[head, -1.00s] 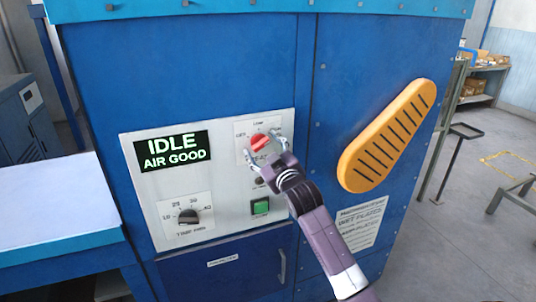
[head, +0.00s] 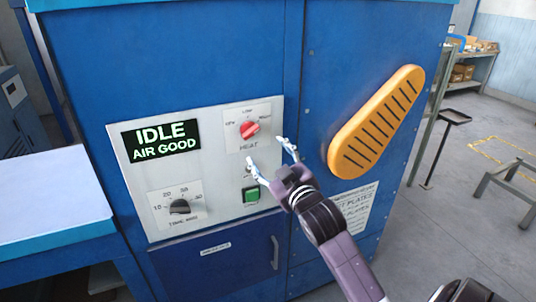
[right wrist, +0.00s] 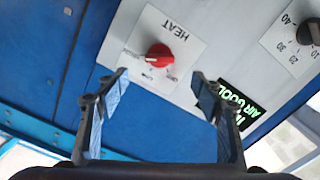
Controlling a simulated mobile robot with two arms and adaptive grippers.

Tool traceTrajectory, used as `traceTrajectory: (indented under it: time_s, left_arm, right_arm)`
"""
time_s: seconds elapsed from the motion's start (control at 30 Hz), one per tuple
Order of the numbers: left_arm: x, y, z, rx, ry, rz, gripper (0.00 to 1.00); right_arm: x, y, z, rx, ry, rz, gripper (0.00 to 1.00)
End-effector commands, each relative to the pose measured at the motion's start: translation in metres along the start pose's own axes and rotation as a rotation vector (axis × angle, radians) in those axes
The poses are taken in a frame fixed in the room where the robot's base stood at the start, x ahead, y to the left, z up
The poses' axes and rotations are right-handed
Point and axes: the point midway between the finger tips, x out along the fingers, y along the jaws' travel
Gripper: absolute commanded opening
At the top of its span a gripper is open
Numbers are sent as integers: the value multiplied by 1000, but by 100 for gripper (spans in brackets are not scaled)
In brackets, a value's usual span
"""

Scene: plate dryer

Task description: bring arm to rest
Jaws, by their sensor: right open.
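My right gripper (head: 268,155) is open and empty in front of the control panel (head: 215,205), below and right of the red heat knob (head: 250,130). The knob stands clear of the fingers in the head view. In the right wrist view, my open right gripper (right wrist: 160,88) has nothing between its fingers, and the red knob (right wrist: 159,55) is beyond the gap. A green button (head: 251,194) is just below the fingers. The display (head: 160,140) reads IDLE, AIR GOOD. My left gripper is not in view.
A black time knob (head: 180,207) is at the panel's lower left. An orange slotted handle (head: 376,122) sticks out on the blue cabinet's right side. A pale table (head: 45,195) stands at left. Open floor and a shelf (head: 470,72) are at right.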

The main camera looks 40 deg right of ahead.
Motion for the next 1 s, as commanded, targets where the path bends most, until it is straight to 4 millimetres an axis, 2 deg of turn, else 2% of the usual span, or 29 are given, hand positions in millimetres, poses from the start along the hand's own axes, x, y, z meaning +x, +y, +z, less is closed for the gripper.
traceTrajectory:
  time_s: [0.4,0.47,0.53,0.57,0.67,0.7,0.77,0.8,0.87,1.0]
  left_arm:
    - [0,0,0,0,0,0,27]
    - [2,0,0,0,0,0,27]
    - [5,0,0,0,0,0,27]
    - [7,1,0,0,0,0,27]
    - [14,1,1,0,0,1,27]
    - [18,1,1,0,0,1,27]
    - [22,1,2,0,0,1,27]
    - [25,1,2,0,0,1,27]
    - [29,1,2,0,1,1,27]
    - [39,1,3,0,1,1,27]
  right_arm:
    - [1,-1,2,0,-3,-2,61]
    - [3,-6,10,3,-15,-8,61]
    - [7,-18,30,10,-44,-25,61]
    - [10,-25,43,15,-62,-36,61]
    - [16,-58,99,33,-143,-81,61]
    - [17,-75,125,41,-180,-103,61]
    - [17,-100,165,54,-238,-135,61]
    - [14,-116,191,61,-275,-156,61]
    - [8,-142,230,71,-332,-188,61]
    - [-18,-200,317,91,-461,-259,61]
